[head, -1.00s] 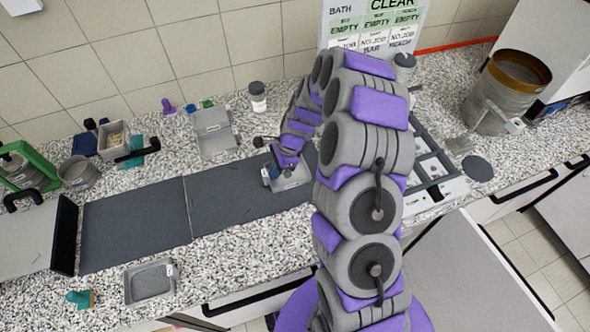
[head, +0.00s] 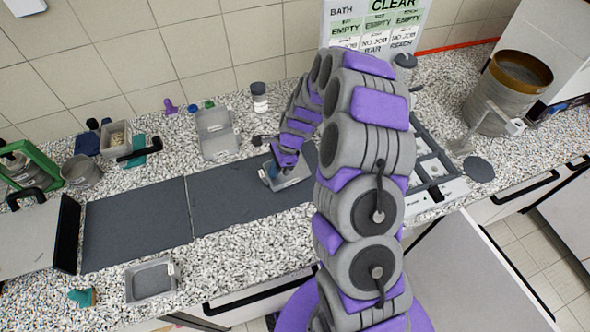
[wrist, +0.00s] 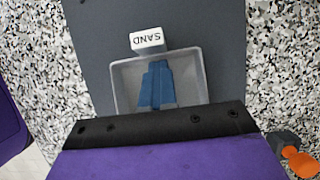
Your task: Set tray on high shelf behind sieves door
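A small grey tray (wrist: 196,85) with a white SAND label (wrist: 147,40) on its far side fills the middle of the wrist view. In the head view this tray (head: 294,179) is at the right end of the dark mat. My gripper (wrist: 157,68) reaches over it, its blue fingers close together inside the tray outline. In the head view my gripper (head: 270,173) is at the tray's left side. Whether the fingers pinch the tray is unclear. The tray's near edge is hidden by my wrist. No high shelf or sieves door can be identified.
Another grey tray (head: 151,281) lies at the front left. An open grey box (head: 216,135) and a dark-lidded jar (head: 259,98) stand at the back. A large sieve drum (head: 508,90) stands at right. The dark mat (head: 135,222) is mostly clear.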

